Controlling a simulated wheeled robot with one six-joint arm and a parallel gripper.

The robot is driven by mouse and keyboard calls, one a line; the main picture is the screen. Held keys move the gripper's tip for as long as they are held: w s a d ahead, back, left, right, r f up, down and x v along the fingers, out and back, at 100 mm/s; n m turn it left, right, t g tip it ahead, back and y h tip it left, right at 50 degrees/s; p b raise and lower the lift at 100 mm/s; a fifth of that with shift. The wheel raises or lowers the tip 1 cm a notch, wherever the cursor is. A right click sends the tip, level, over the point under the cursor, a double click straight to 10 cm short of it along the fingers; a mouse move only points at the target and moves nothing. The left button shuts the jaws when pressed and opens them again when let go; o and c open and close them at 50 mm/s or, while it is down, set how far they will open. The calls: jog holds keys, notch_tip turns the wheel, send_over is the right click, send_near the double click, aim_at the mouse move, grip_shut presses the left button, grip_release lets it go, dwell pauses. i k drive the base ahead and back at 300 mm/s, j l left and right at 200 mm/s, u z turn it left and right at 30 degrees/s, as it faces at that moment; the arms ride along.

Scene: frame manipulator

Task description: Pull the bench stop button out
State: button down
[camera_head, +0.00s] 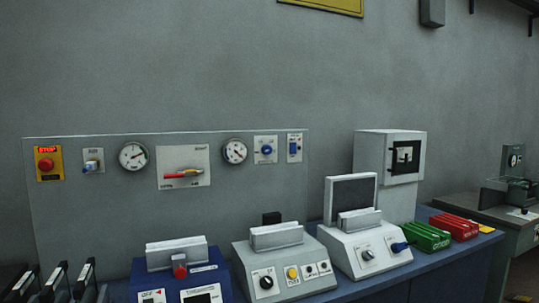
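The bench stop button (46,164) is a round red knob on a yellow plate (58,174) at the left end of the grey upright panel (110,205). A lit red STOP sign (47,150) is above the knob. From this nearly frontal view I cannot tell whether the knob is pushed in or out. My gripper is not in view, and nothing covers the button.
Right of the button are an air valve (91,166), a gauge (133,156) and a red-handled switch (183,174). Below stand a blue device (180,272), grey devices (285,265) and dark upright items (55,283) at lower left. The space before the upper panel looks clear.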

aim_at(45, 165)
jog(key=u, duration=1.65)
